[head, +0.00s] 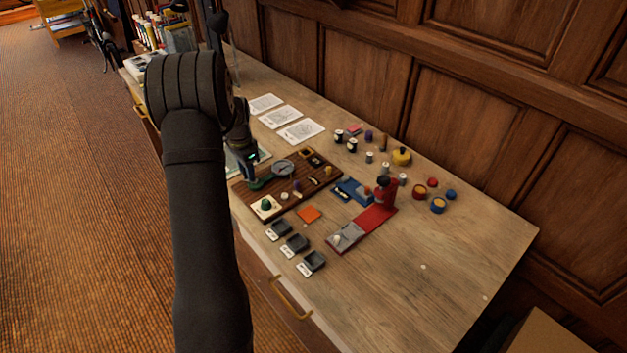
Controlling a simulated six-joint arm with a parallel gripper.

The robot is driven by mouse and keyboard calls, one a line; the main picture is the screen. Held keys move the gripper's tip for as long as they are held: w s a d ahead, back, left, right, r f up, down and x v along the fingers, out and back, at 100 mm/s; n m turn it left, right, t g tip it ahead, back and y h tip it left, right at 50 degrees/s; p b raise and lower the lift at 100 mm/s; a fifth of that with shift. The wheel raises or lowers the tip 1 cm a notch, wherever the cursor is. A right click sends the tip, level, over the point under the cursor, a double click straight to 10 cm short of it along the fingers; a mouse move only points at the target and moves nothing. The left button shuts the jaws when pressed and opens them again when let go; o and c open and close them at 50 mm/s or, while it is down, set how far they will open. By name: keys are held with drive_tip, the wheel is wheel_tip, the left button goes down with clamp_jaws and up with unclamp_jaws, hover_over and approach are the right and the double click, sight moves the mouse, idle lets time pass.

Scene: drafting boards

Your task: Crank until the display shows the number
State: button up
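A dark brown wooden board (318,187) lies on the table with several small fittings on it. Among them are a round grey dial (284,168), a yellow fitting (328,170) and a white plate with a green knob (266,204). A dark green part (262,184) sits at the board's left side; I cannot tell whether it belongs to a crank. No number is readable on any display. My gripper (250,177) is over the left part of the board, close to the green part. My arm hides much of it, so its fingers and any contact are unclear.
Three black trays with white labels (297,243) line the front edge. A red stand (376,219) and a blue tray (354,191) are right of the board. Several spools and pots (401,157) stand behind. White sheets (301,131) lie farther back. The table's right end is mostly clear.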

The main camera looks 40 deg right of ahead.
drive_tip(key=shift+s, duration=0.1)
drive_tip(key=shift+r, duration=3.5)
drive_tip(key=shift+f, duration=0.1)
wheel_tip(320, 180, down, 6)
drive_tip(key=shift+f, duration=0.25)
drive_tip(key=shift+a+f, duration=0.1)
drive_tip(key=shift+f, duration=0.1)
drive_tip(key=shift+s+a, duration=0.15)
drive_tip(key=shift+a, duration=0.15)
